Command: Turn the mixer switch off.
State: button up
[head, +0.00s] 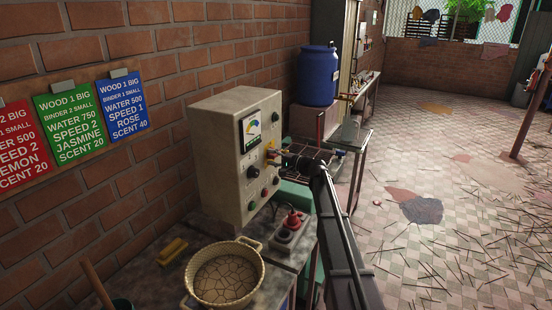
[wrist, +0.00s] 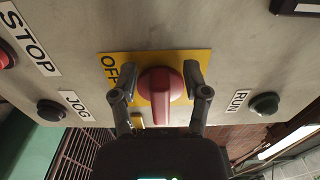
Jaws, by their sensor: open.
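The mixer switch (wrist: 160,86) is a red rotary knob on a yellow plate (wrist: 115,62) in the wrist view. Its grip runs up and down in that picture. The word OFF shows left of the knob; any other wording on the plate is hidden. My gripper (wrist: 158,88) is open, with one finger on each side of the knob. I cannot tell whether the fingers touch it. In the head view my gripper (head: 281,157) is at the front of the beige control box (head: 222,160) and hides most of the switch.
STOP (wrist: 28,38), JOG (wrist: 74,104) and RUN (wrist: 238,101) labels with push buttons surround the switch. A basket (head: 225,275) and a red-topped button box (head: 292,228) sit on the bench below. A blue barrel (head: 318,76) stands behind.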

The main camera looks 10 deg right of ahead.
jog(key=v, duration=1.2)
jog(key=shift+w, duration=0.1)
jog(key=s+a+f+n+g+h, duration=0.2)
jog(key=s+a+f+g+h, duration=0.1)
jog(key=s+a+f, duration=0.4)
jog(key=s+a+f+n+g+h, duration=0.25)
jog(key=s+f+g, duration=0.2)
jog(key=s, duration=0.55)
jog(key=s+d+f+n+g+h, duration=0.1)
jog(key=s+f+h, duration=0.2)
jog(key=s, duration=0.6)
jog(key=s+d+f+n+g+h, duration=0.1)
jog(key=s+f+h, duration=0.3)
jog(key=s, duration=0.6)
jog(key=shift+s+d+g+h, duration=0.2)
jog(key=shift+d+g+h, duration=0.35)
jog(key=shift+d+h, duration=0.4)
jog(key=shift+a+f+n, duration=0.1)
jog(key=shift+f+n, duration=0.05)
jog(key=shift+n, duration=0.1)
